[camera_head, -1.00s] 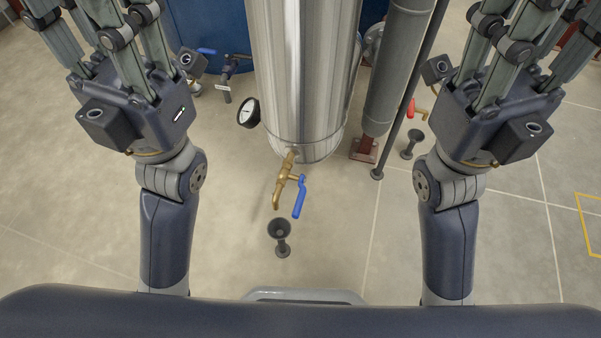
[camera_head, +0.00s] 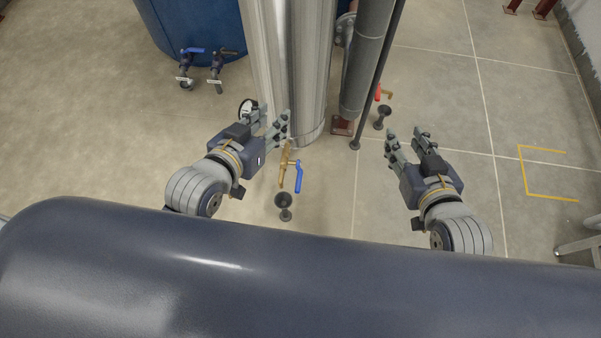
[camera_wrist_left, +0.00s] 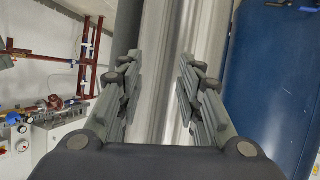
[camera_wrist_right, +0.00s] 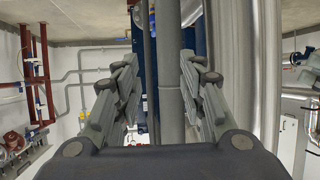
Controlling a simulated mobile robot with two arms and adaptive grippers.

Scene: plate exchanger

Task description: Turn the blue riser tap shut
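The brass tap (camera_head: 287,163) with a blue lever (camera_head: 299,178) sits low on the shiny steel column (camera_head: 292,70). Its lever points downward, beside the spout, above a small dark drain funnel (camera_head: 284,200). My left gripper (camera_head: 275,118) is open and empty, up and left of the tap, with its fingers in front of the column and pointing toward it. The left wrist view shows the spread fingers (camera_wrist_left: 160,75) with the column between them. My right gripper (camera_head: 405,137) is open and empty, well to the right of the tap. The tap is in neither wrist view.
A dial gauge (camera_head: 247,107) is partly hidden behind my left gripper. A red-handled tap (camera_head: 378,93) over another funnel (camera_head: 382,117) stands right of the grey pipe (camera_head: 366,60). A blue tank (camera_head: 190,20) has two valves, one blue-handled (camera_head: 193,50).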

